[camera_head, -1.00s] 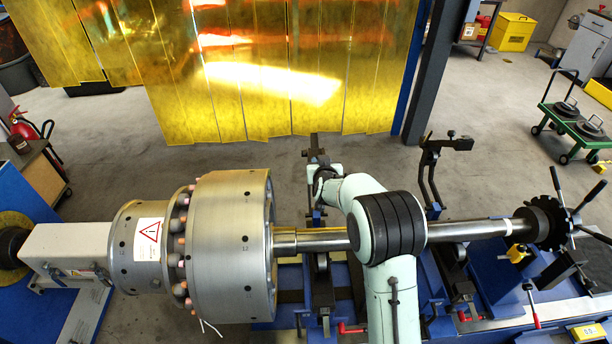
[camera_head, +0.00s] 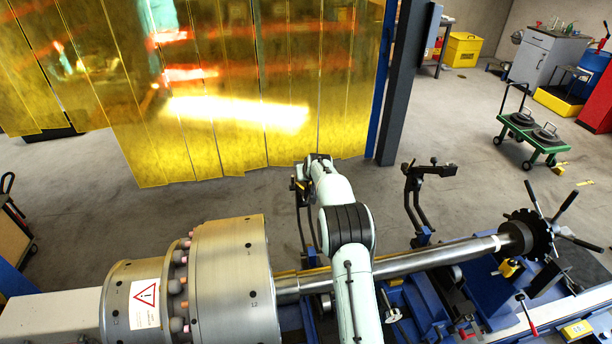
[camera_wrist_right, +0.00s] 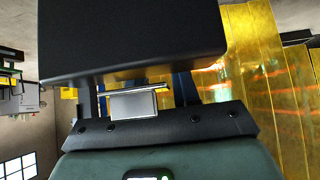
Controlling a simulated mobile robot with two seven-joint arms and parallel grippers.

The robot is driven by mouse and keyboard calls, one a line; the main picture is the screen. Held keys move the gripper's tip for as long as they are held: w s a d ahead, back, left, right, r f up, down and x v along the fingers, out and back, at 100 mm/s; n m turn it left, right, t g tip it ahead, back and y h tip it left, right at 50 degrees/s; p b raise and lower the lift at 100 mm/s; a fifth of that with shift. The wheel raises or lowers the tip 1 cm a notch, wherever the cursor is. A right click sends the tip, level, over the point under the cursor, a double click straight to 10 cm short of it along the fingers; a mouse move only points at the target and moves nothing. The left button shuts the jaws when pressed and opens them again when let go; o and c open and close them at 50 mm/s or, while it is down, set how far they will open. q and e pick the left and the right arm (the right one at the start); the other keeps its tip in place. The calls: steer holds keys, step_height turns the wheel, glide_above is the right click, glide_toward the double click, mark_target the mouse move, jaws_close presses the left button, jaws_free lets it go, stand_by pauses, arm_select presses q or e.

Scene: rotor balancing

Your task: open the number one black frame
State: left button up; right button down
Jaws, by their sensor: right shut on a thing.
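The near black frame (camera_head: 301,222) stands upright behind the shaft, close to the big steel rotor drum. My right arm reaches over the shaft to it. My right gripper (camera_head: 299,183) is at the frame's upper part and shut on it; the fingers are small and partly hidden by the wrist. In the right wrist view a dark block (camera_wrist_right: 130,40) fills the top, and a small grey metal piece (camera_wrist_right: 132,105) shows below it. A second black frame (camera_head: 417,200) stands apart to the right, tilted back from the shaft. My left gripper is not in view.
The steel rotor drum (camera_head: 230,285) lies left of my arm, with its shaft (camera_head: 430,258) running right to a black handled wheel (camera_head: 528,235). Yellow strip curtains (camera_head: 240,90) hang behind. A dark post (camera_head: 400,85) and green cart (camera_head: 530,135) stand on the floor beyond.

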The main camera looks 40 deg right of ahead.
steer(key=shift+d+r, duration=0.1)
stand_by(0.3)
steer(key=c, duration=0.8)
jaws_free()
steer(key=shift+s, duration=0.1)
steer(key=shift+s+a+r, duration=0.1)
steer(key=shift+a+r, duration=0.05)
steer(key=shift+a, duration=0.1)
steer(key=b+v, duration=0.3)
steer(key=v, duration=0.8)
steer(key=shift+s+a+r, duration=0.1)
steer(key=shift+s, duration=0.1)
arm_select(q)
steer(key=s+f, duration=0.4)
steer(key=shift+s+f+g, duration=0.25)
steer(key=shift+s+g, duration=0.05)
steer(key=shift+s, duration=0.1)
arm_select(e)
steer(key=shift+v, duration=0.75)
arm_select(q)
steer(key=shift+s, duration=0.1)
arm_select(e)
steer(key=shift+s, duration=0.1)
